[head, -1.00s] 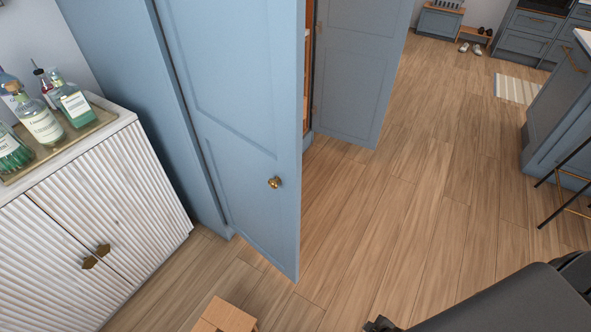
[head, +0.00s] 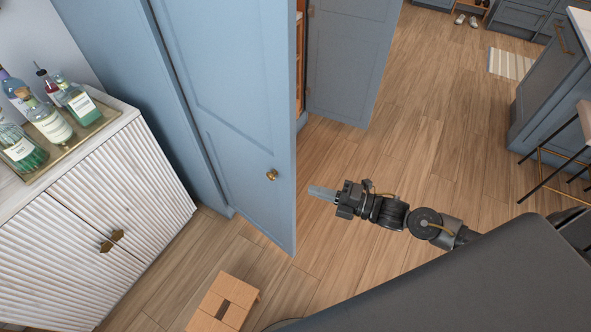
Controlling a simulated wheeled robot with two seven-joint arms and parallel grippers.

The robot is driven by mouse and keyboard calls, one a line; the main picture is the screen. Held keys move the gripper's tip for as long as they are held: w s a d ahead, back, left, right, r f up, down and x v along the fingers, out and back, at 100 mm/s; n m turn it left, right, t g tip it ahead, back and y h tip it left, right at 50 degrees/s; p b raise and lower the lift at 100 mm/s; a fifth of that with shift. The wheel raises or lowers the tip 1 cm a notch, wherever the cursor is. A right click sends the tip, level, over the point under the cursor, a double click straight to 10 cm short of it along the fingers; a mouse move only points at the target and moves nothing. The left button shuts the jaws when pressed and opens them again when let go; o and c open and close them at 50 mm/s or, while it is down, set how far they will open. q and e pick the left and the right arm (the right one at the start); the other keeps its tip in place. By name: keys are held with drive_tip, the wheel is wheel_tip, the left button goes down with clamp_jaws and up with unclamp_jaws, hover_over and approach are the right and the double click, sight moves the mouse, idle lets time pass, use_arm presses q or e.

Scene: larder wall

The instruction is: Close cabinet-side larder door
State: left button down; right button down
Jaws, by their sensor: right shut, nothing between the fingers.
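The cabinet-side larder door (head: 235,130) is the near blue panel, beside the white cabinet, and it stands open. Its round brass knob (head: 272,175) is low on the panel near the free edge. The other larder door (head: 345,65) also stands open farther back, with a strip of the larder's inside showing between them. My right gripper (head: 318,192) is shut and empty, to the right of the near door's free edge, with its fingertips pointing left towards the door. A small gap shows between them in the picture. My left gripper is not in view.
A white fluted cabinet (head: 120,200) with bottles on a brass tray (head: 62,152) stands at the left. A small wooden stool (head: 222,304) is on the floor below the door. Wooden floor at the right is clear up to a blue island (head: 545,90) and a bar stool (head: 560,155).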

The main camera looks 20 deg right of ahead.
sight(295, 173)
drive_tip(key=p+x, duration=0.4)
drive_tip(key=x, duration=0.6)
drive_tip(key=d, duration=0.1)
drive_tip(key=w+d+p, duration=0.1)
drive_tip(key=d, duration=0.2)
drive_tip(key=shift+w, duration=0.3)
drive_tip(key=shift+d, duration=0.15)
